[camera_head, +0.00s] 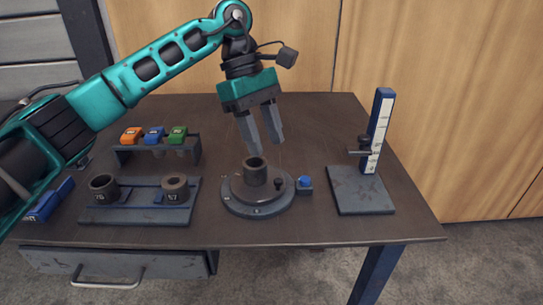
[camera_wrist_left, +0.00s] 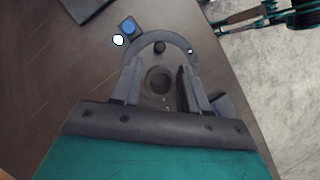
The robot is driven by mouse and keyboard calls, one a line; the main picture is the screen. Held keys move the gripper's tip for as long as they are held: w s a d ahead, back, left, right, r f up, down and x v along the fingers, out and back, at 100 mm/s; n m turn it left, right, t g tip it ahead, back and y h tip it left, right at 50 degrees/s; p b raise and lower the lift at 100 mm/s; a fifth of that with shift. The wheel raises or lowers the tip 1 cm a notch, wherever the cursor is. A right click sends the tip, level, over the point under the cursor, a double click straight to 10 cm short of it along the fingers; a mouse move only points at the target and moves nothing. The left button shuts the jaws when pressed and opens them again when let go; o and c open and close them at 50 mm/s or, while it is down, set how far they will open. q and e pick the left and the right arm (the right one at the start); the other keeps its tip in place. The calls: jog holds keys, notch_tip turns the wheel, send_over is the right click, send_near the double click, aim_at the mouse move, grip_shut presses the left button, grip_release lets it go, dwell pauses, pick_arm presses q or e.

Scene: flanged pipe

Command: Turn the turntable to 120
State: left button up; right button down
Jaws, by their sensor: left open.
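The turntable (camera_head: 234,206) is a round dark grey disc on the table, with small marks around its rim. A dark upright pipe (camera_head: 256,172) stands at its middle, and a small dark knob (camera_head: 279,185) sticks up at its right side. My left gripper (camera_head: 265,152) is open and empty, fingers pointing down, just above the pipe. In the left wrist view the pipe's round opening (camera_wrist_left: 159,80) shows between the open fingers (camera_wrist_left: 158,85), with the turntable rim (camera_wrist_left: 172,38) beyond. The number at the turntable's pointer is too small to read. My right gripper is not in view.
A blue button (camera_head: 305,182) sits right of the turntable. A height gauge (camera_head: 378,135) stands on a plate at the right. At the left are a holder (camera_head: 84,213) with two rings and a rack (camera_head: 122,158) with orange, blue and green blocks. Front table is clear.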

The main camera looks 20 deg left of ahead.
pick_arm(q)
jog(key=v, duration=0.6)
jog(key=shift+p, duration=0.35)
